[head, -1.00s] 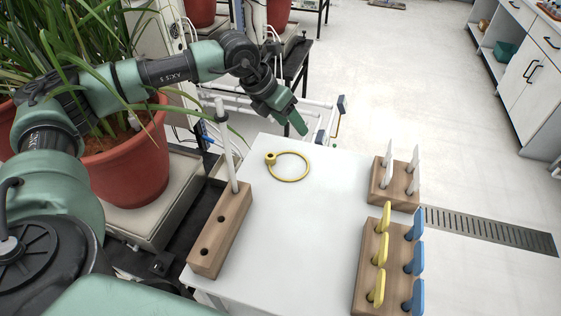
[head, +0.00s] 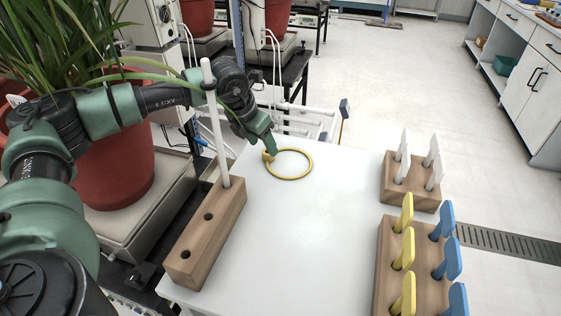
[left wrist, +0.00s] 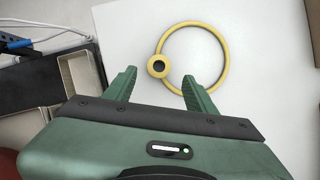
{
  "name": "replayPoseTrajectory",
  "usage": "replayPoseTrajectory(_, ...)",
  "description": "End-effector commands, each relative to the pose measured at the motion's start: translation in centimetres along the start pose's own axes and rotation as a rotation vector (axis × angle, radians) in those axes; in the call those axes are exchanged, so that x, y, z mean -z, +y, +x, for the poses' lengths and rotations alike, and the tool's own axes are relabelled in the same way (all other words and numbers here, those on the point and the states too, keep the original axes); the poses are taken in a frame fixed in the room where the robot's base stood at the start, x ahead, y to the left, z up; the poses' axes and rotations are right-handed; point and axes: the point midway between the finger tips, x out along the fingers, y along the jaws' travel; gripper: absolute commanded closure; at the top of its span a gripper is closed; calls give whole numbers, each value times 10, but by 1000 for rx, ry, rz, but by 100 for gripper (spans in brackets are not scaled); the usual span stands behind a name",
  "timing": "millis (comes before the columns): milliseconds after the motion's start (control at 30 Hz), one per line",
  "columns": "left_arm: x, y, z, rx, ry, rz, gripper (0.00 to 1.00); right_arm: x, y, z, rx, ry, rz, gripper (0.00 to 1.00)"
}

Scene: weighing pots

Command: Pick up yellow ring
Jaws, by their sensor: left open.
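The yellow ring (head: 291,176) lies flat on the white table (head: 290,240), near its far left part. In the left wrist view the ring (left wrist: 226,64) is just ahead of my fingertips, and its small round knob (left wrist: 158,66) is on its left side, ahead of the gap between the fingers. My left gripper (head: 268,150) is at the ring's knob end in the head view, low over the table. In the left wrist view my left gripper (left wrist: 157,82) is open with nothing between its fingers. My right gripper is not in view.
A wooden block with a white rod (head: 206,235) stands at the table's left edge. A block with white tags (head: 409,187) and one with yellow and blue tags (head: 412,260) stand at the right. A potted plant (head: 115,165) is at left. The table's middle is clear.

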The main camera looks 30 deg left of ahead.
Motion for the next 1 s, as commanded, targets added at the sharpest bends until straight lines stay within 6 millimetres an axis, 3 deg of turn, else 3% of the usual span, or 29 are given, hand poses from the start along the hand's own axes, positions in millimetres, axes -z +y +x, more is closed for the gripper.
replayPoseTrajectory(300, 0, 2, 44, 0, 0, 0, 44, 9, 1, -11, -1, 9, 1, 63)
replayPoseTrajectory(567, 0, 3, 47, 0, -1, 0, 44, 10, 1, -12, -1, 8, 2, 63)
replayPoseTrajectory(800, 0, 3, 47, 0, -1, -1, 100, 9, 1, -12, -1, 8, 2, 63)
replayPoseTrajectory(1000, 0, 3, 47, 0, -1, -1, 100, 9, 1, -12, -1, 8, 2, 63)
